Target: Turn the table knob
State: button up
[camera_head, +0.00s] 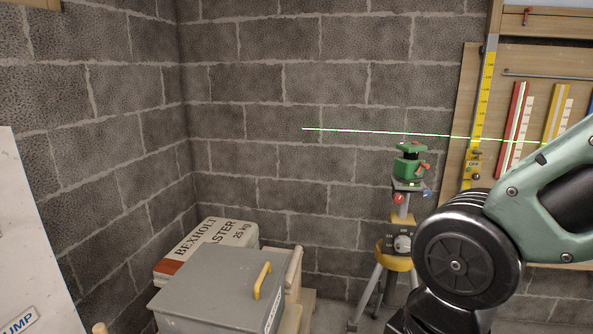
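A green laser level (411,165) sits on a small grey table (408,187) on top of a tripod (374,285) against the block wall. A red knob (398,198) is on the table's left and a blue knob (427,193) on its right. Lower down, a pale grey dial (402,243) sits at a yellow collar (388,257). I cannot tell which of these is the table knob. My arm covers the right side of the tripod's lower part. My gripper is out of the picture.
A grey lidded box (215,285) with a yellow handle (262,280) and a plaster bag (205,245) stand left of the tripod. A green line (350,131) crosses the wall to a yellow staff (483,110) and board at right. A white panel (25,250) edges the left.

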aim_at(426, 191)
jog(key=i+l+z, duration=0.25)
jog(key=l, duration=0.15)
jog(key=l+z, duration=0.25)
jog(key=l, duration=0.15)
jog(key=i+l+z, duration=0.55)
jog(key=k+l, duration=0.05)
jog(key=l, duration=0.05)
